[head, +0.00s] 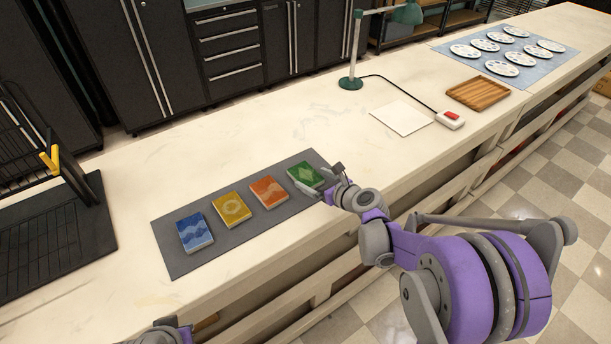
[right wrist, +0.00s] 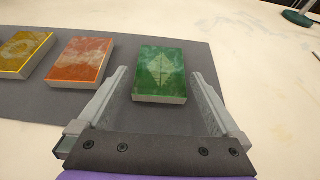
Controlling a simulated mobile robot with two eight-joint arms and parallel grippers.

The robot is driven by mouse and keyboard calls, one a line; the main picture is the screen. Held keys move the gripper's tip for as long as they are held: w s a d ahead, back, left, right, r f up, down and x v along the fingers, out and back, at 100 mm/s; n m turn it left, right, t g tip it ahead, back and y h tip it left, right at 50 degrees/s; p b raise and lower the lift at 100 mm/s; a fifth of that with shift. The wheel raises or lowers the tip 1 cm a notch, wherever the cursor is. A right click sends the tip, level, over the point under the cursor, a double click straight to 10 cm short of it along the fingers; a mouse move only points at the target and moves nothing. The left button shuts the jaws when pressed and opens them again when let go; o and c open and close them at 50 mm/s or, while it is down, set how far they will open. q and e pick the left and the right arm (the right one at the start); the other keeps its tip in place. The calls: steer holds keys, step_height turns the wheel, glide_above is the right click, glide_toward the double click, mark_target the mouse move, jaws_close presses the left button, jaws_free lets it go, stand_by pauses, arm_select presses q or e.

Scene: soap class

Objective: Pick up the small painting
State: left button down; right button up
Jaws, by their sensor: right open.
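Several small painted blocks lie in a row on a dark grey mat (head: 178,264): a blue one (head: 195,232), a yellow one (head: 231,208), an orange one (head: 268,191) and a green one with a leaf pattern (head: 305,175). Which of them is the small painting I cannot tell. My right gripper (head: 328,182) is open at the green block's right side. In the right wrist view the green block (right wrist: 160,72) lies partly between the spread fingers, with a gap on each side. My left gripper is out of view; only a bit of that arm shows at the bottom.
A black wire rack (head: 60,235) stands at the left. A lamp base (head: 350,83), white sheet (head: 401,118), red-switched box (head: 450,119), wooden tray (head: 478,94) and painted plates on a blue cloth lie further along the pale counter. The counter between mat and lamp is clear.

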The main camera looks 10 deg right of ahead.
mark_target(306, 174)
steer(key=x, duration=0.3)
steer(key=shift+w+f, duration=0.2)
steer(key=shift+w, duration=0.15)
steer(key=shift+s, duration=0.1)
steer(key=shift+c, duration=1)
steer(key=c, duration=0.9)
